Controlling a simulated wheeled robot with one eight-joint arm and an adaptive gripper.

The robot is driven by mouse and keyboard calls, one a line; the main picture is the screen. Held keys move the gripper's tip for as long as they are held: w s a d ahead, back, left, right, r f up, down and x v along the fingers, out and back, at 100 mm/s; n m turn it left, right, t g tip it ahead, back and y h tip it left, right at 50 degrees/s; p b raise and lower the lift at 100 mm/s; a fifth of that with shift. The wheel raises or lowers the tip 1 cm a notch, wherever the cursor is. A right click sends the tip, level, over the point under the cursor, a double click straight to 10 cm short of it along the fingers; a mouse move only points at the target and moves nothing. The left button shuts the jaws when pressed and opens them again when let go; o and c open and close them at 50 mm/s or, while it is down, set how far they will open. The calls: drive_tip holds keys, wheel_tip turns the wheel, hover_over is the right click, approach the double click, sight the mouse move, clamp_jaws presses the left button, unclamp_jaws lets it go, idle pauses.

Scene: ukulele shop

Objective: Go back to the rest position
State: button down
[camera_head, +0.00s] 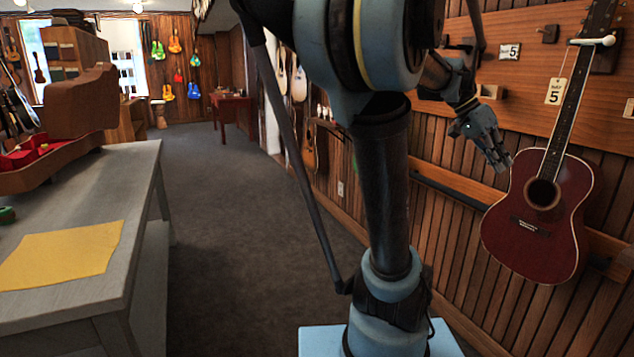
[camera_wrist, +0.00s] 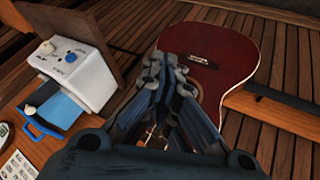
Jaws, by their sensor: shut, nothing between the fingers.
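My gripper (camera_head: 506,162) is shut and empty at the end of my raised arm, on the right side of the head view. Its fingertips point toward a dark red guitar (camera_head: 538,240) hanging on the wooden wall. They appear close to the guitar's upper left edge; I cannot tell whether they touch.
A grey table (camera_head: 110,270) with a yellow cloth (camera_head: 62,255) stands at left. The carpeted aisle (camera_head: 225,190) is free. A dark rail (camera_head: 455,188) runs along the wall. A white device with a blue knob (camera_wrist: 75,75) shows in the wrist view.

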drive_tip(key=s+a+f+n+t+y, duration=0.1)
drive_tip(key=a+f+n+t+y, duration=0.2)
drive_tip(key=a+f+n, duration=0.5)
drive_tip(key=s+a+f+n+t+y, duration=0.1)
drive_tip(key=a+f+n+t+y, duration=0.2)
drive_tip(key=a+f+n, duration=0.5)
drive_tip(key=a+f, duration=0.5)
drive_tip(key=a, duration=0.3)
drive_tip(key=a+f, duration=0.5)
drive_tip(key=a, duration=0.3)
drive_tip(key=shift+s+a+f+n+y, duration=0.15)
drive_tip(key=shift+s+a+n+y, duration=0.15)
